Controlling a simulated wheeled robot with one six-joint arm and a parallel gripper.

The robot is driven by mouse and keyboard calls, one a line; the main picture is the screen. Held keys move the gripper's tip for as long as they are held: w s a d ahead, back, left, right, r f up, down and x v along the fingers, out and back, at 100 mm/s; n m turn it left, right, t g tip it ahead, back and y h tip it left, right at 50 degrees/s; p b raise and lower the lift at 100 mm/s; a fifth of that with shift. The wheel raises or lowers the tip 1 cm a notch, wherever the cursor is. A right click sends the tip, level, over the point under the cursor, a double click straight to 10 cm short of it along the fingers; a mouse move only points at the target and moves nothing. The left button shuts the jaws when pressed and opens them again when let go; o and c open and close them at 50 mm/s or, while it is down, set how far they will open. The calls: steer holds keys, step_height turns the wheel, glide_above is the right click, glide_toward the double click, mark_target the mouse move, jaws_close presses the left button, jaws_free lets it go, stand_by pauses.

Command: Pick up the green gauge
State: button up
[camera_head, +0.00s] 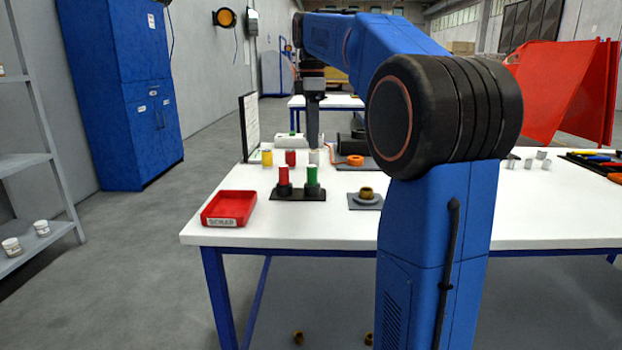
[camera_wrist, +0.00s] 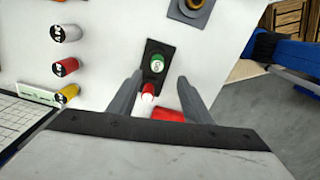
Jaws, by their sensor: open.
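The green gauge (camera_head: 313,176) stands upright in the right seat of a black two-seat stand (camera_head: 298,194) on the white table. A red gauge (camera_head: 283,175) stands in the left seat. In the wrist view the green gauge (camera_wrist: 157,62) shows its round end near the fingertips, and the red gauge (camera_wrist: 148,92) shows between the fingers. My gripper (camera_wrist: 160,77) is open and empty, its two fingers spread on either side of the stand. In the head view my gripper (camera_head: 313,138) points down above the table; its height over the green gauge is hard to judge.
A red scrap tray (camera_head: 229,208) lies at the table's front left. Yellow (camera_head: 267,157), red (camera_head: 291,157) and white (camera_head: 314,156) cylinders stand behind the stand. A grey plate with a brass ring (camera_head: 366,194) lies to its right. An upright board (camera_head: 249,127) stands at the left edge.

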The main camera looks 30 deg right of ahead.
mark_target(312, 166)
step_height(312, 166, down, 5)
steer(key=shift+f, duration=0.1)
steer(key=shift+w+d+f, duration=0.1)
steer(key=shift+w+f, duration=0.05)
steer(key=shift+f, duration=1.15)
steer(key=shift+w+d+f, duration=0.1)
steer(key=shift+f, duration=1.2)
jaws_close()
